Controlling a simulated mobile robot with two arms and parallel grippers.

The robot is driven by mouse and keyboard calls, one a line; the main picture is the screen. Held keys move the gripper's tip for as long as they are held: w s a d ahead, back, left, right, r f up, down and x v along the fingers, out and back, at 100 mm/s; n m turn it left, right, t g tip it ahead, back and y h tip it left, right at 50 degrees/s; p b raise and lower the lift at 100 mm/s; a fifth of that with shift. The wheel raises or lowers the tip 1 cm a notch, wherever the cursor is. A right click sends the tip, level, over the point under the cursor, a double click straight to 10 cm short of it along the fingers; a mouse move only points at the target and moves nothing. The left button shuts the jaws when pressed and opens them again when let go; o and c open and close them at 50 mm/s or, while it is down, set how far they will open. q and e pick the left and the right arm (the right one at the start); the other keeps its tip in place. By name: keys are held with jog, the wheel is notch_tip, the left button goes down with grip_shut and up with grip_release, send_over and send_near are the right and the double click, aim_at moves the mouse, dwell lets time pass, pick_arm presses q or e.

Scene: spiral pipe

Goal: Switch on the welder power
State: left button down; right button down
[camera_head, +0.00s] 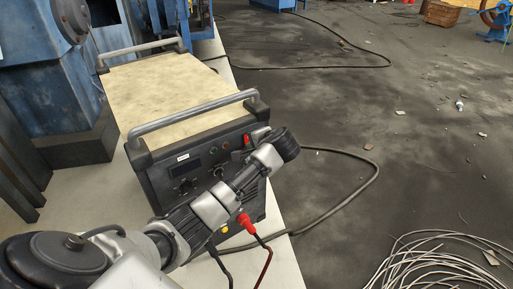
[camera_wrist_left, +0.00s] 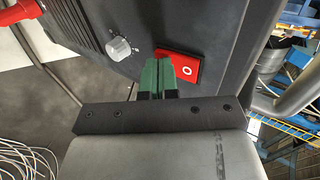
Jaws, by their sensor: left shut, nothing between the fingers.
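The welder (camera_head: 170,85) is a dark box with a worn cream top and two grey bar handles, standing on a pale bench. Its red power switch (camera_head: 247,140) is at the upper right of the front panel. In the left wrist view the red switch (camera_wrist_left: 188,66) shows a white ring mark on its right part. My left gripper (camera_wrist_left: 161,72) has green fingers, shut and empty, with the tips overlapping the switch's lower left part. I cannot tell whether they touch it. In the head view my left arm crosses the welder's front, hiding part of the panel.
A grey knob (camera_wrist_left: 121,48) is left of the fingers. A red cable plug (camera_head: 246,222) sits low on the welder front, with cables hanging beside my arm. Coiled wire (camera_head: 440,262) lies on the dark floor at right. Blue machinery (camera_head: 60,90) stands behind left.

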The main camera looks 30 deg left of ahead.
jog(key=shift+s, duration=0.15)
pick_arm(q)
jog(key=shift+a+f+t+y+p, duration=0.15)
jog(key=shift+a+t+y+p, duration=0.2)
jog(key=shift+y+p, duration=0.35)
pick_arm(e)
jog(key=shift+s+d+r, duration=0.1)
jog(key=shift+s+r, duration=0.05)
jog(key=shift+s, duration=0.35)
jog(key=shift+s+r, duration=0.15)
jog(key=shift+s, duration=0.3)
jog(key=shift+r, duration=0.15)
